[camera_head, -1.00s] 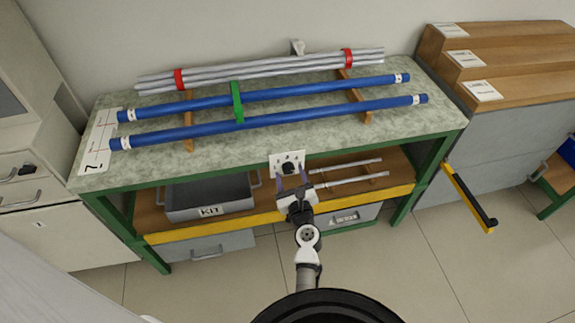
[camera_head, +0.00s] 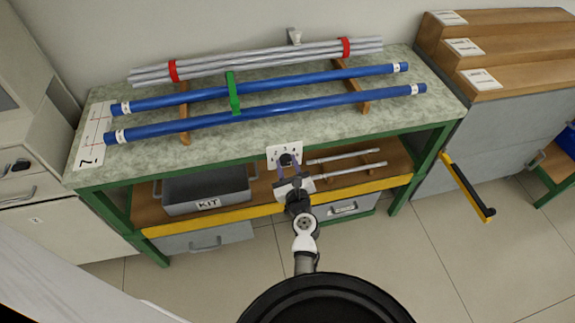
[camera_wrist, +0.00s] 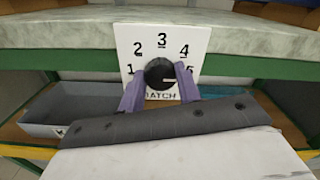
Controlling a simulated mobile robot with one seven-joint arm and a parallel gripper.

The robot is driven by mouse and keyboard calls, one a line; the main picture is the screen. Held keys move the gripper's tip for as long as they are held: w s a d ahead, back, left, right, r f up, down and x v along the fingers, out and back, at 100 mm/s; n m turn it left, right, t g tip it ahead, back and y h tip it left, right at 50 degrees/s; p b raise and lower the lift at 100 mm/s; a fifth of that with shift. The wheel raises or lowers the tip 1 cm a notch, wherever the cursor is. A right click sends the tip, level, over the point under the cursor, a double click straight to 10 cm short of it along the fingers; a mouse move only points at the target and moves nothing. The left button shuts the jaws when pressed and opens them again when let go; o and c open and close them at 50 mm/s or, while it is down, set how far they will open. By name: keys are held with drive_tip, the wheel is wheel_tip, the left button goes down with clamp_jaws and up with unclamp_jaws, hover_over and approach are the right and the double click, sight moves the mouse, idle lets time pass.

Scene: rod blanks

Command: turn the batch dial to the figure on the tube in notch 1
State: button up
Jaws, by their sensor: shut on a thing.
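The batch dial is a black round knob (camera_wrist: 159,74) on a white plate (camera_wrist: 137,32) marked 1 to 5, on the bench front; the plate also shows in the head view (camera_head: 270,152). A pale mark on the knob points right, roughly toward the 5. My gripper (camera_wrist: 160,72) has its two purple fingers on either side of the knob, shut on it; it also shows in the head view (camera_head: 288,165). Two blue tubes, a rear one (camera_head: 290,86) and a front one (camera_head: 290,108), lie across wooden supports on the bench. Their white end labels are too small to read.
Silver rods (camera_head: 260,62) with red bands lie behind the tubes. A grey KIT bin (camera_head: 207,190) and two thin rods (camera_head: 345,163) lie on the shelf below. A yellow-and-black handle (camera_head: 466,185) juts out at right.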

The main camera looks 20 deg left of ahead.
drive_tip(key=shift+n, duration=0.3)
drive_tip(key=n+b, duration=0.4)
drive_tip(key=n, duration=0.2)
drive_tip(key=shift+f, duration=0.15)
drive_tip(key=n+b, duration=0.4)
drive_tip(key=n, duration=0.2)
drive_tip(key=shift+a+f+n, duration=0.1)
drive_tip(key=shift+n, duration=0.3)
drive_tip(key=n+b, duration=0.2)
drive_tip(key=n, duration=0.1)
drive_tip(key=shift+f+n+b, duration=0.1)
drive_tip(key=shift+n+b, duration=0.25)
drive_tip(key=shift+n, duration=0.05)
drive_tip(key=n+b, duration=0.3)
drive_tip(key=n, duration=0.1)
drive_tip(key=shift+f+b, duration=0.1)
drive_tip(key=shift+b, duration=0.2)
drive_tip(key=shift+n+b, duration=1.9)
drive_tip(key=shift+n, duration=0.8)
